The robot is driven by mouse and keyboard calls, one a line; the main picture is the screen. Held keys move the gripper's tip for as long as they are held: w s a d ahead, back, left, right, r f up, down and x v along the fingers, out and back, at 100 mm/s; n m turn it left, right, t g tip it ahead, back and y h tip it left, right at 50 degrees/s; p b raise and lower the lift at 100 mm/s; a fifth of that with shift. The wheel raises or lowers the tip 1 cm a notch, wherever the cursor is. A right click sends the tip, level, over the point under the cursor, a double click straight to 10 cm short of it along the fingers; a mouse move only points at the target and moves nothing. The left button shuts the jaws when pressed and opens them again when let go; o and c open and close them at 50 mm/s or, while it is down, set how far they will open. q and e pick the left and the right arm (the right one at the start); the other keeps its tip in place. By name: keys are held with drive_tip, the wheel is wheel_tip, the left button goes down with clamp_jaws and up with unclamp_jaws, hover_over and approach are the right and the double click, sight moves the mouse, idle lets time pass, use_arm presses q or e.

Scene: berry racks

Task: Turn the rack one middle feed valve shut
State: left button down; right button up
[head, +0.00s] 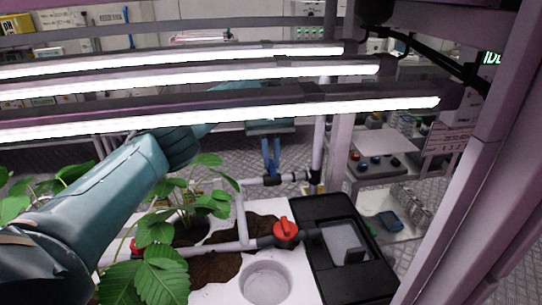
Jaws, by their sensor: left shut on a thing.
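My left arm reaches in from the left, passing behind the lit tubes. Its blue gripper (271,177) points down at a black valve fitting (288,178) on the white feed pipe. The two fingers are close together and shut at that valve; its handle is hidden by the fingertips, so I cannot tell its angle. A nearer feed valve with a red handle (285,229) sits on the front pipe, apart from the gripper. Another red part (135,246) shows at the left, partly behind leaves. My right gripper is not in view.
Bright light tubes (220,115) cross above the plants. Strawberry leaves (160,270) stand under my arm. A white trough (225,290) has an empty round hole (267,283). A black tank (345,283) lies to its right. A rack post (341,140) stands right of the gripper.

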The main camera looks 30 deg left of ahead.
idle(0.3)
use_arm(q)
drive_tip(key=c, duration=1.4)
unclamp_jaws()
drive_tip(key=shift+c, duration=0.2)
